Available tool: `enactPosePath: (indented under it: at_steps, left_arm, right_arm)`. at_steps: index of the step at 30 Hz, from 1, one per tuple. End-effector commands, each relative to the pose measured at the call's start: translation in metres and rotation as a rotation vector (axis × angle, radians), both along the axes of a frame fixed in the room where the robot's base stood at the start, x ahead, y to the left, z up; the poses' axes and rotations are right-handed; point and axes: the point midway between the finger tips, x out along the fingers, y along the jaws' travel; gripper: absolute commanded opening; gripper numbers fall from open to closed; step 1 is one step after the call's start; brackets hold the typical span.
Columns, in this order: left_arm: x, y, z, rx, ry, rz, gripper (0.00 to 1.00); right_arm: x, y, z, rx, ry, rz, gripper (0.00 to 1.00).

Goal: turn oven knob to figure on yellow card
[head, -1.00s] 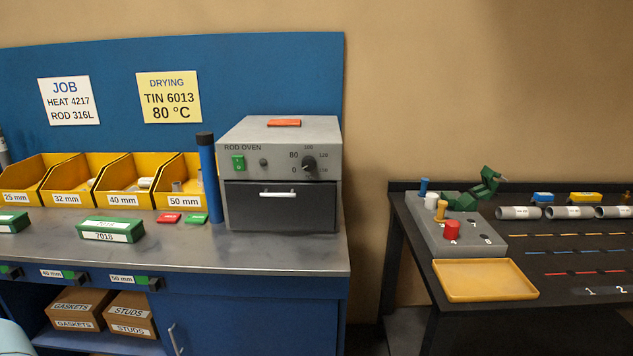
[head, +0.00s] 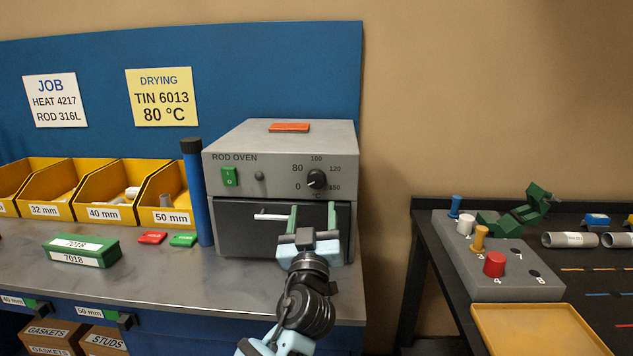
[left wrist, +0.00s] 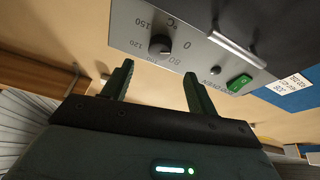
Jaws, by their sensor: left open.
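The yellow card (head: 158,97) on the blue back panel reads DRYING, TIN 6013, 80 °C. The grey rod oven (head: 235,180) stands on the bench, with a black knob (head: 317,179) on its front panel among the marks 0, 80, 100, 120 and 150. The knob's pointer is too small to read surely. My left gripper (head: 313,212) is open and empty in front of the oven door, just below the knob. In the left wrist view the knob (left wrist: 160,45) appears beyond the open fingers, apart from them. My right gripper is not in view.
The oven's door handle (head: 272,216) is left of my gripper. A green switch (head: 230,176) is on the panel. A blue tube (head: 197,195) stands left of the oven. A green 7018 box (head: 80,252) lies on the bench. A black table stands at right.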

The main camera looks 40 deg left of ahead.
Motion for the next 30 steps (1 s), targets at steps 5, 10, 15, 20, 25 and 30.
enactPosePath:
  at_steps: [5, 10, 15, 20, 25, 30]
  left_arm:
    - [0.0, 0.0, 0.001, -0.001, -0.003, 0.001, 0.58]
    - [0.005, 0.003, 0.004, 0.0, -0.003, 0.001, 0.58]
    - [0.021, 0.015, 0.015, 0.002, -0.005, 0.003, 0.58]
    - [0.04, 0.026, 0.024, 0.002, -0.004, 0.002, 0.58]
    - [0.054, 0.035, 0.029, 0.0, -0.004, 0.0, 0.58]
    - [0.06, 0.039, 0.03, 0.001, -0.002, 0.0, 0.58]
  right_arm:
    - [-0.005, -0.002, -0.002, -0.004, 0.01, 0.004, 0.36]
    - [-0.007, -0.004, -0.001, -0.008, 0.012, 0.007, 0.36]
    - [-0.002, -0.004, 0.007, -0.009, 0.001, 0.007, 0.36]
    - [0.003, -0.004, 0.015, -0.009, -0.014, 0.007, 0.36]
    - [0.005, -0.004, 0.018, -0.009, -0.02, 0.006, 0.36]
    - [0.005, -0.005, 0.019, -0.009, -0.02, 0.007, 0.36]
